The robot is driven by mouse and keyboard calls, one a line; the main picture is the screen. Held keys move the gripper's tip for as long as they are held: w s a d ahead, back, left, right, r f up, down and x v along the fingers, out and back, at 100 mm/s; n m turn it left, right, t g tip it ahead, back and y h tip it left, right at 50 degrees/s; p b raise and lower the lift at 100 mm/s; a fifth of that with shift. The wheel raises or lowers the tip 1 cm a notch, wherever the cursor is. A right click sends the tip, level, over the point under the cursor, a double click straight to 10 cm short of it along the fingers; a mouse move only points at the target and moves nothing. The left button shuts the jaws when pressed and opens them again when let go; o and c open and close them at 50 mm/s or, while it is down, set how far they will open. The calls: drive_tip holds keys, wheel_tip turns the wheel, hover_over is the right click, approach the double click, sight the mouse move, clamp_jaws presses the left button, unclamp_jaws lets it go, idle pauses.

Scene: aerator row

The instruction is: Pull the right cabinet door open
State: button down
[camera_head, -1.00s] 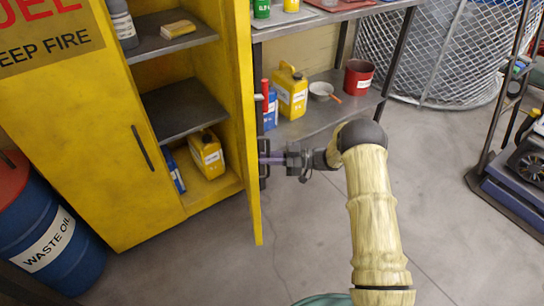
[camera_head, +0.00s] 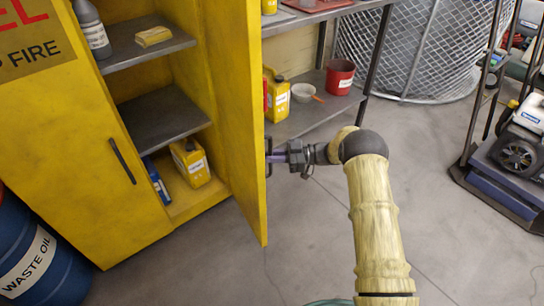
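The yellow cabinet's right door (camera_head: 241,130) stands swung well out from the frame, and I see its inner face. Its dark handle (camera_head: 268,157) is on the outer face, mostly hidden behind the door's edge. The left door (camera_head: 85,150) is shut, with a dark bar handle (camera_head: 122,161).
Inside the cabinet are shelves (camera_head: 160,121) with a yellow jug (camera_head: 190,162). A blue waste-oil drum (camera_head: 40,260) stands at the lower left. A metal rack (camera_head: 315,110) stands behind the door. A loaded cart (camera_head: 505,185) is at the right. The floor in front is clear.

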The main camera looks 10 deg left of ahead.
drive_tip(key=shift+w+a+r, duration=0.15)
drive_tip(key=shift+a+r, duration=0.05)
drive_tip(key=shift+a, duration=0.05)
drive_tip(key=c, duration=1.5)
unclamp_jaws()
drive_tip(key=shift+f, duration=0.1)
drive_tip(key=shift+c, duration=0.2)
drive_tip(key=shift+d, duration=0.2)
drive_tip(key=p+v, duration=0.2)
drive_tip(key=v, duration=1.5)
drive_tip(key=shift+d+f, duration=0.1)
